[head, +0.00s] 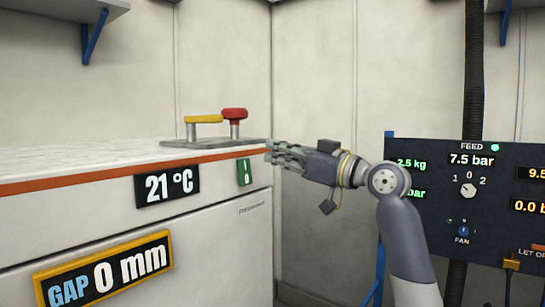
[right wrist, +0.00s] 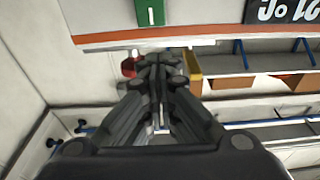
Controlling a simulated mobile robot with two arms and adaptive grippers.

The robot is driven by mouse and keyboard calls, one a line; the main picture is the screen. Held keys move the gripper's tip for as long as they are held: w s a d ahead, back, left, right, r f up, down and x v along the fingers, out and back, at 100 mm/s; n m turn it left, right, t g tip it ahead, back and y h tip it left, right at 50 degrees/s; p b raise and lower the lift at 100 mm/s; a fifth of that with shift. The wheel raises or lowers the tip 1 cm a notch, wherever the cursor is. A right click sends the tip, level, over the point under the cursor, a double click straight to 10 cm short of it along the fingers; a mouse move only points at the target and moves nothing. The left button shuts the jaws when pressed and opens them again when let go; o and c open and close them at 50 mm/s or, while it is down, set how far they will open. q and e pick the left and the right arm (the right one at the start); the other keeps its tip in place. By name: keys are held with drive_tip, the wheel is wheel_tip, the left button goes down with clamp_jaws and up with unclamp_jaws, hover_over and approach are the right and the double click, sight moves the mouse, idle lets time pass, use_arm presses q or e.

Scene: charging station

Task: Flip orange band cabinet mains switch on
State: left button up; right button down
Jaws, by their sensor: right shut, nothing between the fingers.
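The orange band cabinet (head: 215,215) is white, with an orange stripe along its top edge. Its small green switch (head: 244,172) with white marks sits on the front near the right corner, just below the stripe. The switch also shows at the top of the right wrist view (right wrist: 150,12); its position is too small to tell. My right gripper (head: 270,152) is shut and empty. In the head view its fingertips are just right of the switch and slightly higher, by the cabinet's corner. Its closed fingers fill the middle of the right wrist view (right wrist: 158,60). My left gripper is not in view.
A yellow handle (head: 203,119) and a red knob (head: 234,114) stand on a plate on the cabinet top, close to my gripper. A 21 °C display (head: 166,186) and a GAP display (head: 104,270) are on the front. A dark FEED panel (head: 440,215) is at right.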

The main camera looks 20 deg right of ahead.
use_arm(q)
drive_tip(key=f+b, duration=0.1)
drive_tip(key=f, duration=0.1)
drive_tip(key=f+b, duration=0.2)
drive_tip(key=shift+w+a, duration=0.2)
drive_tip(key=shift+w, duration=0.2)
use_arm(e)
drive_tip(key=r+v, duration=0.1)
drive_tip(key=v, duration=0.5)
drive_tip(key=shift+s+r, duration=0.25)
drive_tip(key=shift+s, duration=0.1)
drive_tip(key=shift+d, duration=0.15)
